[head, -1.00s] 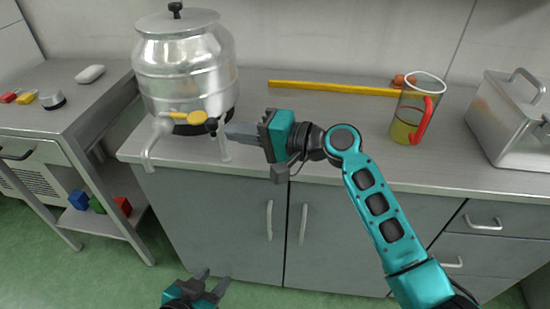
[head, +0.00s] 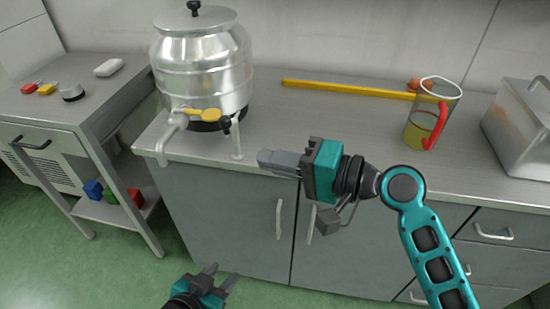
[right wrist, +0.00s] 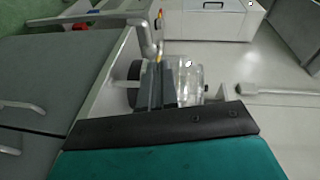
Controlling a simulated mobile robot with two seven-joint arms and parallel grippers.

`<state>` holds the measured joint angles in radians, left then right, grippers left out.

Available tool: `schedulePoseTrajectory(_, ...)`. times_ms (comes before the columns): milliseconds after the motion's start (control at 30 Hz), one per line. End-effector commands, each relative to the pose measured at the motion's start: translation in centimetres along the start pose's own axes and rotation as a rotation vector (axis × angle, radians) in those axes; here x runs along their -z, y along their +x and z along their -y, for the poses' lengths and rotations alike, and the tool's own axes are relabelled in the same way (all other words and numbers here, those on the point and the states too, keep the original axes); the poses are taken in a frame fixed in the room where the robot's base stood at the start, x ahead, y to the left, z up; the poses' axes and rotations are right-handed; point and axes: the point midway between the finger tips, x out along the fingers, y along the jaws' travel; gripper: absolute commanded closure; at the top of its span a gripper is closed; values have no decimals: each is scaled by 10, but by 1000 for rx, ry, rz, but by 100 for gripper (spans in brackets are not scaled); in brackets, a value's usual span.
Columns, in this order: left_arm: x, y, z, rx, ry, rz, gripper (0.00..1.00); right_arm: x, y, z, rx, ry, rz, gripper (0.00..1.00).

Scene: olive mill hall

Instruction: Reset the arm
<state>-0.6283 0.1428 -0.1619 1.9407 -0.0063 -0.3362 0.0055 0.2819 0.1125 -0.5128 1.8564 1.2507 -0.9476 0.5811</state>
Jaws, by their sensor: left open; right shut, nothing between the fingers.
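My right gripper (head: 268,160) is shut with nothing between its fingers. It hangs in front of the counter's front edge, to the right of the steel drum's tap and apart from it. Its closed fingers also show in the right wrist view (right wrist: 160,88), in front of the drum. My left gripper (head: 222,279) is open and empty, low above the green floor at the bottom of the head view. The steel drum (head: 205,75) stands on the counter, with a tap (head: 172,130) and yellow lever (head: 205,114) at its front.
The grey counter (head: 330,120) holds a yellow rod (head: 345,90), a red-handled jug of yellow-green liquid (head: 422,130) and a metal box (head: 518,130). A side cart (head: 105,100) stands at left. The counter's middle is largely clear.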

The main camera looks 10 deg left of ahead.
Motion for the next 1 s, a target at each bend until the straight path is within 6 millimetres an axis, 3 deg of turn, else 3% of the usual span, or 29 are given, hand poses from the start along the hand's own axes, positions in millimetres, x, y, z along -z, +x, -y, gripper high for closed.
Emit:
schedulePoseTrajectory(333,2,1,0,0,1,-5,57,0,0,-1,-1,0,-2,100)
schedulePoseTrajectory(467,3,2,1,1,1,-7,57,4,-5,-20,-33,-17,-59,100)
schedulePoseTrajectory(567,3,2,0,0,1,-7,57,10,-19,-61,-115,-66,-177,100)
schedulePoseTrajectory(733,3,2,0,0,1,-7,57,7,-74,-160,-392,-246,-407,100)
schedulePoseTrajectory(900,3,2,0,0,1,-7,57,-25,-148,-238,-733,-497,-499,100)
schedulePoseTrajectory(1000,3,2,0,0,1,-7,57,-50,-187,-266,-906,-644,-483,100)
